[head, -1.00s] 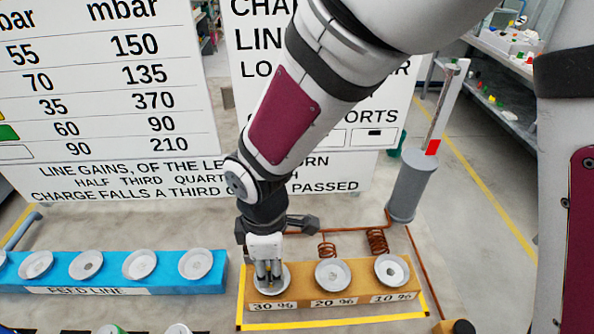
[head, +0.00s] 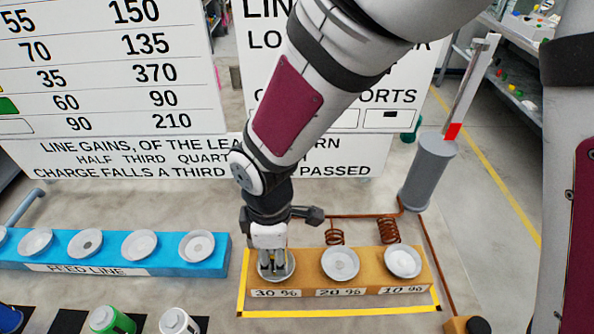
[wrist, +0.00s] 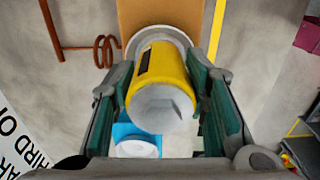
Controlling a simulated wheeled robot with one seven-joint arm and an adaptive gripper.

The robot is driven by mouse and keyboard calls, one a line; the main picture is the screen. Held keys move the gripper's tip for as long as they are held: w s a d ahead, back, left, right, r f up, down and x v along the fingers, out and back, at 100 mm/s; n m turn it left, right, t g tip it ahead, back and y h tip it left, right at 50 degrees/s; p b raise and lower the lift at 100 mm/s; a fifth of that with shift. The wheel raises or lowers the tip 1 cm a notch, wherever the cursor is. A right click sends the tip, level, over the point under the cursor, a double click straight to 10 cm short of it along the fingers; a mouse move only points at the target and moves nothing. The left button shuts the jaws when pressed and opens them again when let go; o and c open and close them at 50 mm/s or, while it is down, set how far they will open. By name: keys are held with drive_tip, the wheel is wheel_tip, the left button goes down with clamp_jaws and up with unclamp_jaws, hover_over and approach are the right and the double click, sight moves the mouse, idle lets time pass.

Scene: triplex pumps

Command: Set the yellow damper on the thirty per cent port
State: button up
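The yellow damper (wrist: 162,68), with a grey cap, is between the green-padded fingers of my gripper (wrist: 160,70) in the wrist view. The fingers appear to touch its sides, so my gripper looks shut on it. Its far end is at a pale round dish, the thirty per cent port (wrist: 155,32). In the head view my gripper (head: 272,262) points down over the thirty per cent port (head: 289,275), the leftmost dish on the tan block. The damper is hidden there. Whether it is fully seated cannot be told.
The twenty per cent port (head: 340,264) and ten per cent port (head: 403,261) are empty. A blue feed line block (head: 110,266) with empty dishes lies left. A green canister (head: 112,322) and a white one (head: 178,322) stand in front. A grey cylinder (head: 428,172) stands behind right.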

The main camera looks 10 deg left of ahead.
drive_tip(key=shift+o, duration=1.1)
